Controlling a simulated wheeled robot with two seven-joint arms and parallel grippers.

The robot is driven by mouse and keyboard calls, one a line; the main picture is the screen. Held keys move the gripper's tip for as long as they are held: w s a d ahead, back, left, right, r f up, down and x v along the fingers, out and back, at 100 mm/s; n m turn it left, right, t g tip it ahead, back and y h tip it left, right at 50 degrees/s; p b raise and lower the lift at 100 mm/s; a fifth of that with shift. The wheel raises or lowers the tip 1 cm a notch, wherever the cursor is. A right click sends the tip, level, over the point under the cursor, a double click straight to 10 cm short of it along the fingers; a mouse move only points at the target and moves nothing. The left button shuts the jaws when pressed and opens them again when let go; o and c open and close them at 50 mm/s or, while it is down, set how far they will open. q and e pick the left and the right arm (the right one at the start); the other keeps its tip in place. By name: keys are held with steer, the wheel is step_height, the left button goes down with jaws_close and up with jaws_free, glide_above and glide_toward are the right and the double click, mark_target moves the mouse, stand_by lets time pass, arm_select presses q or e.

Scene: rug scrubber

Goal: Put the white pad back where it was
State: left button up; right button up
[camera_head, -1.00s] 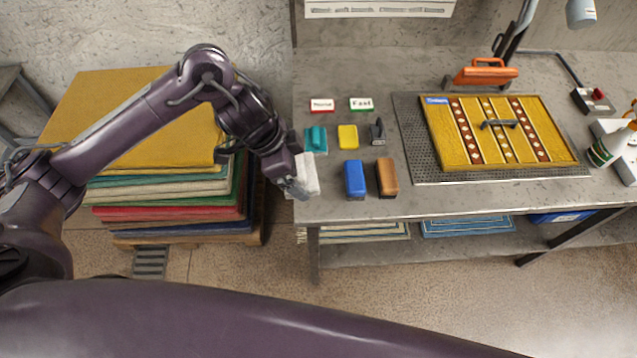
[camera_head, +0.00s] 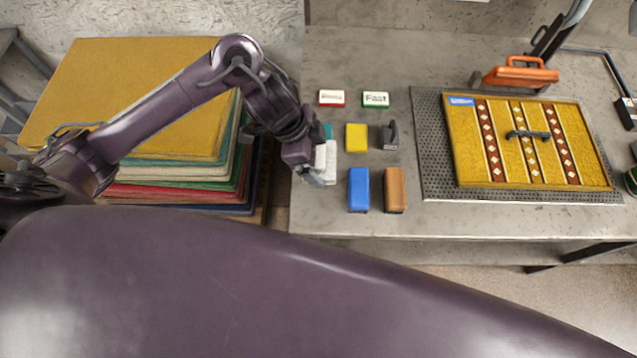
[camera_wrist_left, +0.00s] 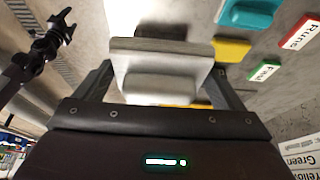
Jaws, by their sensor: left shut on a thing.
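The white pad (camera_head: 328,160) is in my left gripper (camera_head: 318,178), over the left end of the grey table in the head view. In the left wrist view the pad (camera_wrist_left: 162,68) sits between the two fingers of the gripper (camera_wrist_left: 160,88), with a darker grey-brown layer showing on it. I cannot tell whether the pad touches the table.
A yellow block (camera_head: 356,138), a black-handled tool (camera_head: 390,136) and a brown block (camera_head: 395,190) stand close by on the table (camera_head: 350,225). Two label cards (camera_head: 331,98) lie behind. A yellow rug (camera_head: 530,145) is on a perforated tray (camera_head: 432,150). Stacked rugs (camera_head: 130,90) are at left.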

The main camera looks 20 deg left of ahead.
arm_select(q)
steer(key=b, duration=0.2)
glide_above(322, 193)
steer(key=a, duration=0.1)
step_height(322, 193, down, 8)
step_height(322, 193, down, 3)
steer(key=shift+s+a+r+b, duration=0.1)
steer(key=shift+a+r+b, duration=0.1)
steer(key=shift+b, duration=0.4)
steer(key=shift+d+f, duration=0.1)
steer(key=shift+f, duration=0.25)
step_height(322, 193, down, 3)
steer(key=shift+s+f+b, duration=0.1)
steer(key=shift+f+b, duration=0.05)
steer(key=shift+b, duration=0.25)
steer(key=shift+f, duration=0.15)
arm_select(e)
steer(key=f, duration=0.4)
steer(key=shift+s+a+f, duration=0.1)
steer(key=shift+s+f, duration=0.1)
steer(key=shift+f, duration=0.15)
arm_select(q)
steer(key=shift+f, duration=0.15)
steer(key=o, duration=0.7)
steer(key=shift+c, duration=0.2)
